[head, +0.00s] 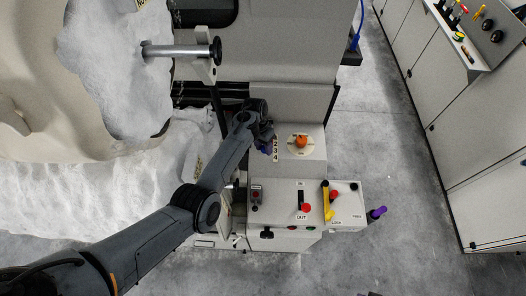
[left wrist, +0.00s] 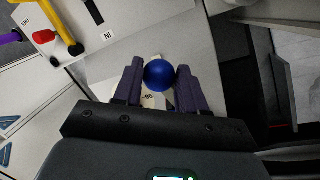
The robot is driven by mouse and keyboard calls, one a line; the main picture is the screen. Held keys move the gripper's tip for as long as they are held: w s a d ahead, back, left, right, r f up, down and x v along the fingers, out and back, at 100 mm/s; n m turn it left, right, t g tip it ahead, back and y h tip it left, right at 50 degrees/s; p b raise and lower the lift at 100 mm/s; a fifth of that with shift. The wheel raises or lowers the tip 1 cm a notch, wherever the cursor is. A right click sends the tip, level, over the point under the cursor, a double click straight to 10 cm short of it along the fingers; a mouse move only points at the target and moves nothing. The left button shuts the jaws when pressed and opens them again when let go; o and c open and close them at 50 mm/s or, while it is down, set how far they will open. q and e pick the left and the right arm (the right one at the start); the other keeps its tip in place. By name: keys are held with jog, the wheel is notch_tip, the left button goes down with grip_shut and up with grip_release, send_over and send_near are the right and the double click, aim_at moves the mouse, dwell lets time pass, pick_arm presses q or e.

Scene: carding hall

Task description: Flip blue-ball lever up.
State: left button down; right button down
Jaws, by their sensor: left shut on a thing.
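The blue-ball lever shows its round blue knob (left wrist: 158,75) in the left wrist view, between the purple finger pads of my left gripper (left wrist: 159,84), which is shut on it. In the head view my left gripper (head: 266,143) is at the left edge of the upper part of the machine's control box, beside a numbered plate (head: 276,150). There the blue knob is mostly hidden by the gripper, and the lever's shaft cannot be made out. My right gripper is not in view.
An orange knob on a round dial (head: 301,142) sits just right of my gripper. Below are a red-knobbed IN/OUT lever (head: 305,208), a yellow lever (head: 326,198) and a purple handle (head: 377,212). White fibre (head: 110,70) lies at left. Floor on the right is clear.

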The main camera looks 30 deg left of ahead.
pick_arm(q)
jog(key=shift+w+a+r+t, duration=0.35)
jog(key=shift+w+r, duration=0.1)
jog(key=shift+w, duration=0.15)
jog(key=c, duration=1)
grip_release()
jog(key=shift+w, duration=0.1)
jog(key=o, duration=0.3)
jog(key=shift+w+r, duration=0.25)
jog(key=shift+w, duration=0.3)
jog(key=shift+s+d+f, duration=0.1)
jog(key=shift+s+f, duration=0.1)
jog(key=shift+s, duration=0.15)
jog(key=shift+w+a+r+b, duration=0.1)
jog(key=shift+a+r, duration=0.15)
jog(key=shift+r, duration=1)
jog(key=shift+s+a+r+b, duration=0.1)
jog(key=shift+a+r, duration=0.15)
jog(key=shift+r, duration=0.95)
jog(key=shift+w+a+r+b, duration=0.1)
jog(key=shift+a+r, duration=0.15)
jog(key=shift+r, duration=1)
